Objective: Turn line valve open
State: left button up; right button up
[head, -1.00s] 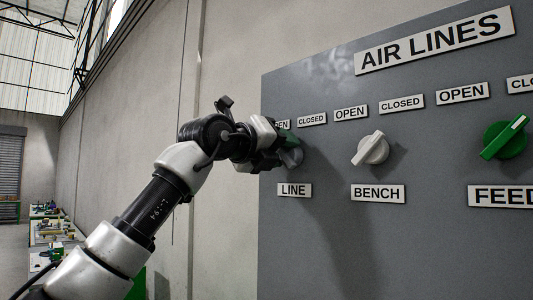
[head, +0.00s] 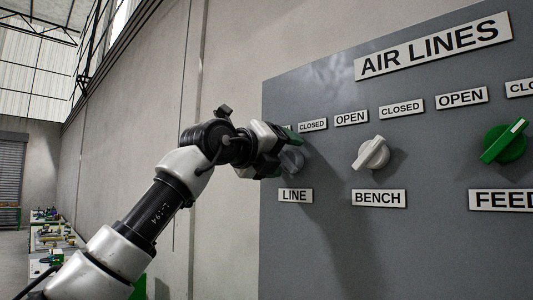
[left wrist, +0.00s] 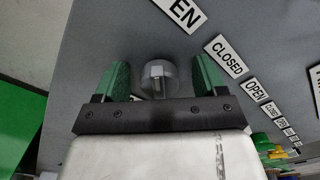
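The line valve is a grey knob (head: 293,160) on the grey panel, above the LINE label (head: 295,195). My left gripper (head: 284,150) is at this knob and hides part of it in the head view. In the left wrist view, the knob (left wrist: 160,77) lies between the two green fingers of my left gripper (left wrist: 160,80). The fingers are apart, with a gap on each side of the knob. The CLOSED label (head: 313,125) is above and right of the knob. I cannot tell clearly which way the knob points. My right gripper is not in view.
To the right on the panel (head: 330,260) are a white bench knob (head: 371,153) and a green feed knob (head: 505,142). The AIR LINES sign (head: 434,45) is above. A bare wall (head: 228,60) is left of the panel.

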pick_arm(q)
jog(key=shift+s+a+f, duration=0.1)
jog(key=shift+a, duration=0.05)
jog(key=b+v, duration=0.5)
jog(key=v, duration=0.5)
jog(key=shift+s+a+b, duration=0.2)
jog(key=shift+s+b, duration=0.1)
jog(key=shift+b, duration=0.1)
